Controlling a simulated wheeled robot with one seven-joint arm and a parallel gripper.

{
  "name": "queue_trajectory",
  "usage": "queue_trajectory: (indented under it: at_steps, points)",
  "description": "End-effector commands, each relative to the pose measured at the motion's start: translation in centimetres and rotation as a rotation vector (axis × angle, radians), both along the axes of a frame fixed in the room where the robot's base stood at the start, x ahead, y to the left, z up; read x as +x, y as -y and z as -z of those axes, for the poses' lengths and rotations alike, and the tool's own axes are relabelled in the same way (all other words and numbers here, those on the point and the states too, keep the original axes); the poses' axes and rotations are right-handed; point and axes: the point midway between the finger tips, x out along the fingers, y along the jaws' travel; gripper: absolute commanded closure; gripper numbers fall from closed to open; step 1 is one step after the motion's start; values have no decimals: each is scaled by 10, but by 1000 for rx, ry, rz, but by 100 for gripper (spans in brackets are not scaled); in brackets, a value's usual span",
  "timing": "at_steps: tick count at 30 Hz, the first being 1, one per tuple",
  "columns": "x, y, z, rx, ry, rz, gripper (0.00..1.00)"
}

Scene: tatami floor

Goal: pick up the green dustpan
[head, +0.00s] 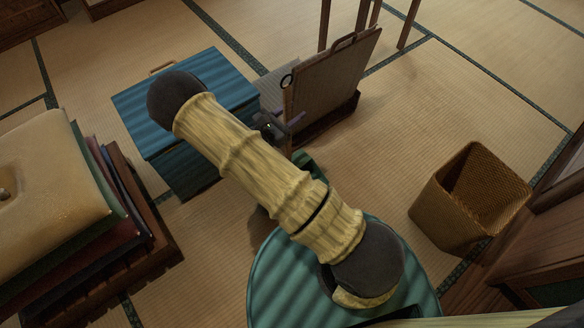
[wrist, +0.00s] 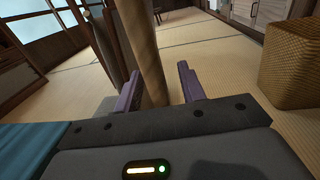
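A small dark green piece (head: 308,163) shows on the floor side just right of my arm in the head view; it looks like part of the green dustpan, the rest hidden behind my arm. A thin brown upright with a dark ring at its top stands above it and seems to be its handle. My gripper (head: 288,121) is at that upright, its purple fingers partly hidden. In the wrist view my gripper (wrist: 159,74) is open, with a brown pole (wrist: 148,50) between its fingers. The pole is close to the left finger, with a gap at the right one.
A blue lidded chest (head: 165,110) stands left of the gripper. A woven panel-like bag or case (head: 332,80) stands just behind it. Stacked cushions (head: 50,200) are at left. A wicker basket (head: 440,205) is at right. Wooden legs (head: 408,25) stand farther back. Tatami between is clear.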

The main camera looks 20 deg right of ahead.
Motion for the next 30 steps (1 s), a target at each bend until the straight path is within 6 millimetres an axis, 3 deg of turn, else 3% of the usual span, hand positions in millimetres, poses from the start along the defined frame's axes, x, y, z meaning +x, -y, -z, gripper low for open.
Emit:
queue_trajectory:
  at_steps: [10, 16, 26, 30]
  points:
    - [0, 0, 0, 0, 0, 0, 60]
    - [0, 0, 0, 0, -1, 0, 99]
    - [0, 0, -2, -2, 1, 0, 100]
    - [0, 0, -13, -2, 1, 0, 100]
